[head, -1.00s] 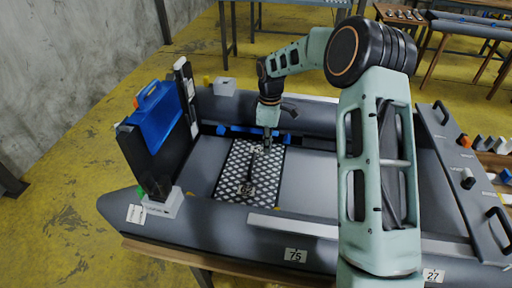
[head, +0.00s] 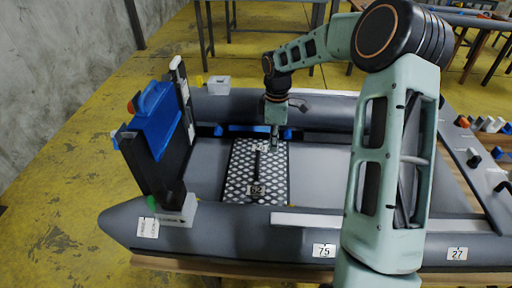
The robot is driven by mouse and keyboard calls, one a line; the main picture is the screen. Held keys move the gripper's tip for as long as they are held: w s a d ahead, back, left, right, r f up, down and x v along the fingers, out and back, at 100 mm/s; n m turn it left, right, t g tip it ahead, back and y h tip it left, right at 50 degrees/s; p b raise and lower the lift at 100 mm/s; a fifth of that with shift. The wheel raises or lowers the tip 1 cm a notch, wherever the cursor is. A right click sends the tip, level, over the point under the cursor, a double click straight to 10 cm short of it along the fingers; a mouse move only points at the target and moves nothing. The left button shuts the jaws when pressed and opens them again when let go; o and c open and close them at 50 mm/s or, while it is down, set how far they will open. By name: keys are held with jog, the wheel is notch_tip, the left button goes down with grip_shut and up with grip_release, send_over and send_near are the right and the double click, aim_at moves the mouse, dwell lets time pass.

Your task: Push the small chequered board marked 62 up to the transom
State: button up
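A strip of bare grey floor (head: 206,165) lies between the board and the transom. My gripper (head: 275,142) points down at the board's far right corner. Its fingertips are small here, and I cannot tell whether they touch the board or are parted.
The boat's grey tubes (head: 240,228) run along the near and far sides. A blue bar (head: 250,131) lies along the far inner side. Grey floor (head: 320,175) extends right of the board. A plank with knobs (head: 470,150) lies at the right.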

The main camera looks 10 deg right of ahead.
aim_at(272, 169)
jog(key=shift+f+b, duration=4.45)
jog(key=shift+f, duration=0.35)
jog(key=shift+w+a+r+p, duration=0.1)
jog(key=shift+a+r+p, duration=0.15)
jog(key=shift+a, duration=0.2)
jog(key=shift+w+a+r+p, duration=0.1)
jog(key=shift+a+r+p, duration=0.1)
jog(key=shift+a, duration=0.2)
jog(key=shift+w+a+f+p, duration=0.1)
jog(key=shift+w+a+p, duration=0.4)
jog(key=shift+a, duration=2)
jog(key=shift+w+a+r+p, duration=0.1)
jog(key=shift+w+a+p, duration=0.35)
jog(key=shift+a, duration=2.1)
jog(key=shift+w+a+f+p, duration=0.1)
jog(key=shift+w+a+p, duration=0.35)
jog(key=shift+a, duration=2.05)
jog(key=shift+s+d, duration=0.15)
jog(key=shift+d, duration=0.9)
notch_tip(272, 169, up, 9)
jog(key=p, duration=0.7)
